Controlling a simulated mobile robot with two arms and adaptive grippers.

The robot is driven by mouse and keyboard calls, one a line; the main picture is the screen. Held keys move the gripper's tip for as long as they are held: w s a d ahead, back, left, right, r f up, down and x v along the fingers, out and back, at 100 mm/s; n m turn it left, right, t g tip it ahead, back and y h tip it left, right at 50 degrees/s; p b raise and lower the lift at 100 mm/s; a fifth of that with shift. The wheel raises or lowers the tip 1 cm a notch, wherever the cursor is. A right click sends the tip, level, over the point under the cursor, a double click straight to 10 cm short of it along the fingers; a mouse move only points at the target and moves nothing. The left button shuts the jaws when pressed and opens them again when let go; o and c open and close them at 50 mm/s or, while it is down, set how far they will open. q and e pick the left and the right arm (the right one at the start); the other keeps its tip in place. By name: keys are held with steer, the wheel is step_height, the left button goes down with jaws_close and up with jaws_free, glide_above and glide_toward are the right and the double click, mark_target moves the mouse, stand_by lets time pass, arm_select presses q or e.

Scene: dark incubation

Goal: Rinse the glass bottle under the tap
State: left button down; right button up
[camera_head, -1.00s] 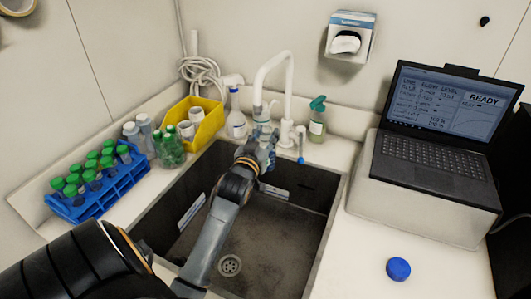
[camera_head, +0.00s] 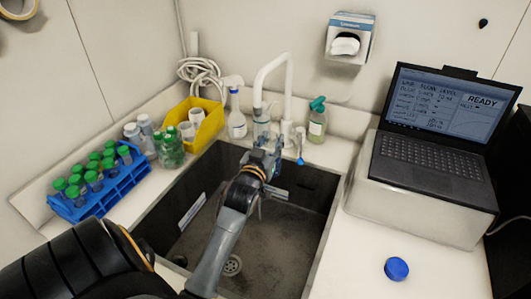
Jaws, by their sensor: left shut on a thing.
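My left gripper (camera_head: 266,155) reaches over the sink and is shut on the clear glass bottle (camera_head: 261,130). The bottle looks upright, just under the spout of the white tap (camera_head: 290,90); its lower part is hidden by the fingers. I cannot tell whether water is running. The dark sink (camera_head: 285,250) lies below, with a round drain partly beside my forearm. A blue-tipped lever (camera_head: 300,150) stands beside the tap's base. My right gripper is not in view.
A spray bottle (camera_head: 236,115) and a green-topped bottle (camera_head: 317,122) stand behind the sink. A yellow bin (camera_head: 208,125) and blue tube rack (camera_head: 105,195) are at left. A laptop (camera_head: 430,155) and loose blue cap (camera_head: 397,269) are at right.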

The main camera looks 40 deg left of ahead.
arm_select(q)
steer(key=shift+s+d+r+p, duration=0.1)
steer(key=shift+s+d+p, duration=0.25)
steer(key=shift+s+d, duration=0.7)
steer(key=shift+s+d+p, duration=0.3)
steer(key=shift+s+d, duration=0.5)
steer(key=shift+d, duration=0.3)
